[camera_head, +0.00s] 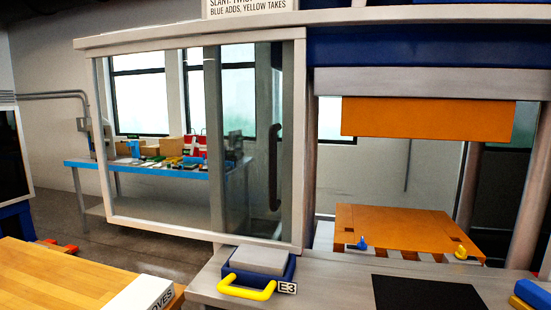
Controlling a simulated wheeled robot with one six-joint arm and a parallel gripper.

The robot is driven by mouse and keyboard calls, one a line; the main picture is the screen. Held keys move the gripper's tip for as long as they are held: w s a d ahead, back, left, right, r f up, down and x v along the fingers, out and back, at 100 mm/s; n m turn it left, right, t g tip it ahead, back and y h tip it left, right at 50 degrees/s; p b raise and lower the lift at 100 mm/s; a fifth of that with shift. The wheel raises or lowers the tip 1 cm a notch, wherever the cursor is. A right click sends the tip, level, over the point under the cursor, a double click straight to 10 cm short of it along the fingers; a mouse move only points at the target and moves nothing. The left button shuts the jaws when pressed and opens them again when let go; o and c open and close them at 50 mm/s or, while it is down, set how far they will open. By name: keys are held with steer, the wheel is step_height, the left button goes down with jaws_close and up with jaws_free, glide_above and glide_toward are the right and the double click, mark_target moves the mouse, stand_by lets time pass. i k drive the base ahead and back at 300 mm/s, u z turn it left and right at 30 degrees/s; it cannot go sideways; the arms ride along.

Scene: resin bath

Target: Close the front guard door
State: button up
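The front guard door (298,130) is a light-framed clear panel hanging from a long top rail (190,33). It stands off to the left of the press opening, so the opening is uncovered. A dark vertical handle (275,168) shows near the door's right edge. Inside the opening, an orange upper block (428,119) hangs above an orange lower plate (395,226), with a gap between them. My gripper is not in view.
A grey ledge with a dark mat (428,293) runs below the opening. A blue box with a yellow handle (247,290), labelled E3, sits under the door's right end. A wooden table (55,277) is at lower left. A blue-edged bench (140,168) shows behind the glass.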

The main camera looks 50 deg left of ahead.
mark_target(297, 34)
steer(key=u, duration=1.75)
steer(key=k, duration=0.45)
steer(key=u, duration=0.35)
steer(key=i, duration=0.5)
steer(key=z, duration=0.05)
